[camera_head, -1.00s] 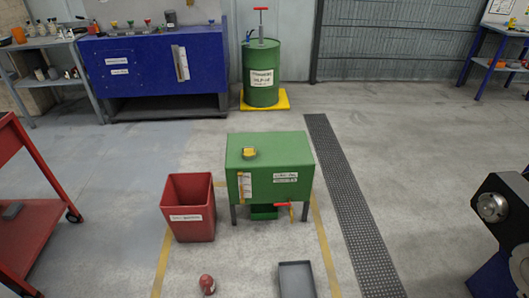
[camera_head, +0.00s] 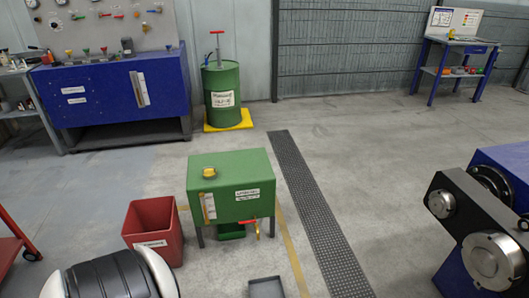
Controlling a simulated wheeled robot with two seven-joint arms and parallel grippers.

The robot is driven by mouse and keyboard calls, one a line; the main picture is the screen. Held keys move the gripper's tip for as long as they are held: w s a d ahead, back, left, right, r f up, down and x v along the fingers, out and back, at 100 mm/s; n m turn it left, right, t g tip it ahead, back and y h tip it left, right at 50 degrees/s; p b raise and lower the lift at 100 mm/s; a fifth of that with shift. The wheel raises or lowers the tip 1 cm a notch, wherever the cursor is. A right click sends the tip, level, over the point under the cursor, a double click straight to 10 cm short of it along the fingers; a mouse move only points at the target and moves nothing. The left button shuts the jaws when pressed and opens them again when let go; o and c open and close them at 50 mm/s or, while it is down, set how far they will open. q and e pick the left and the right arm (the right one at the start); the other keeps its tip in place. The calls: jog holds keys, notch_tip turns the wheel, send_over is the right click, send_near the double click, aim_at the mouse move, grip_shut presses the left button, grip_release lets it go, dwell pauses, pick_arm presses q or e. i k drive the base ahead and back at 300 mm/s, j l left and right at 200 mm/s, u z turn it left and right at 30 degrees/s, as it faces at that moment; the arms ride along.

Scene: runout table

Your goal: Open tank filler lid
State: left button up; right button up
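The green tank (camera_head: 231,187) stands on legs in the middle of the head view. Its yellow filler lid (camera_head: 209,172) sits on the top at the left and looks closed, though it is small in the view. A white label and a level gauge (camera_head: 208,207) are on its front, with a red-handled valve (camera_head: 249,223) low at the right. A black and white part of my own arm shows at the bottom left. Neither gripper is in view.
A red bin (camera_head: 154,228) stands left of the tank, and a grey tray (camera_head: 266,287) lies on the floor in front. A green drum (camera_head: 221,92) and blue cabinet (camera_head: 116,93) stand behind. Dark machinery (camera_head: 480,225) is at the right. The floor right of the tank, with a grating (camera_head: 317,213), is clear.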

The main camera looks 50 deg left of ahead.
aim_at(208, 171)
jog(key=k+j+z, duration=0.15)
jog(key=j, duration=0.35)
jog(key=k+j+z, duration=0.15)
jog(key=j, duration=0.35)
jog(key=k+j+z, duration=0.1)
jog(key=j, duration=0.35)
jog(key=k+j+z, duration=0.15)
jog(key=j, duration=0.3)
jog(key=k+j+z, duration=0.15)
jog(key=k+j, duration=0.15)
jog(key=k+j+z, duration=0.15)
jog(key=j, duration=0.35)
jog(key=k+j, duration=0.3)
jog(key=j, duration=0.15)
jog(key=k+j, duration=0.6)
jog(key=j, duration=0.25)
